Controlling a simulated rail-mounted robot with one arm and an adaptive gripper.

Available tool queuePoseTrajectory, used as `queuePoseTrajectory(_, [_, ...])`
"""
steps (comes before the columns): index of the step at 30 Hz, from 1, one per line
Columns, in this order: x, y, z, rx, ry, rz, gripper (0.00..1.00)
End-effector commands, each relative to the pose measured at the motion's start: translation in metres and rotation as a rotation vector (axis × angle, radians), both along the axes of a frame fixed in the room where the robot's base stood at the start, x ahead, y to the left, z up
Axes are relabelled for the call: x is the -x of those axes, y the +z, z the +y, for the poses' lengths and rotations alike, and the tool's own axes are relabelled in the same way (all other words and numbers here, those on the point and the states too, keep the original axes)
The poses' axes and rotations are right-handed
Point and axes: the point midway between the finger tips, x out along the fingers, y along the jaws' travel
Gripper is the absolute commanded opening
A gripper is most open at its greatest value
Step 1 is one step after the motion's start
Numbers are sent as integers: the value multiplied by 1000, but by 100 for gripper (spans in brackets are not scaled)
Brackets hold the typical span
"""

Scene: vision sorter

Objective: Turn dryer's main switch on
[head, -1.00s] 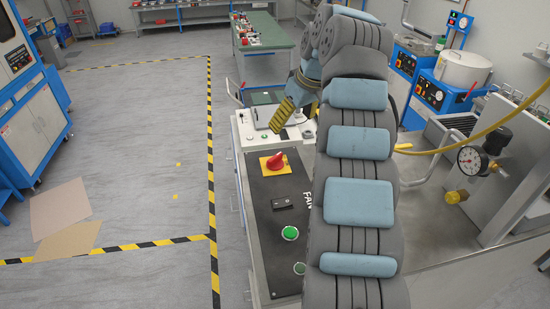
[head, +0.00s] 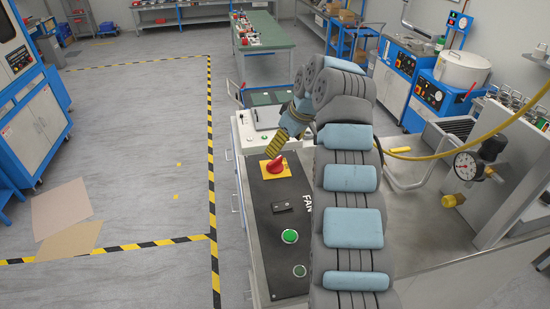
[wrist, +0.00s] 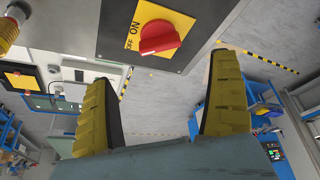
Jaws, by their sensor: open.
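The main switch is a red rotary knob (head: 275,167) on a yellow plate (head: 284,172), set on a dark control panel (head: 262,222). My gripper (head: 272,154) has yellow-and-black striped fingers just behind the knob in the head view. In the wrist view my gripper (wrist: 165,75) is open and empty, its two fingers below and either side of the knob. I cannot see it touching the knob.
A green button (head: 290,236) and a small black block (head: 283,207) sit on the panel nearer the camera. A pressure gauge (head: 465,166) and yellow hose (head: 480,134) are to the right. Open floor lies left of the panel.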

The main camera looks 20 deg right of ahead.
Motion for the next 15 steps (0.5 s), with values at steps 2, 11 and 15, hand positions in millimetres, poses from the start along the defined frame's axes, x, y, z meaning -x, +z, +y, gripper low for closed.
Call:
queuePoseTrajectory(2, [-4, -12, 4, -3, 2, 4, 91])
queuePoseTrajectory(11, [-21, -58, 13, -2, 0, 3, 91])
queuePoseTrajectory(15, [-26, -67, 14, -1, 0, -2, 91])
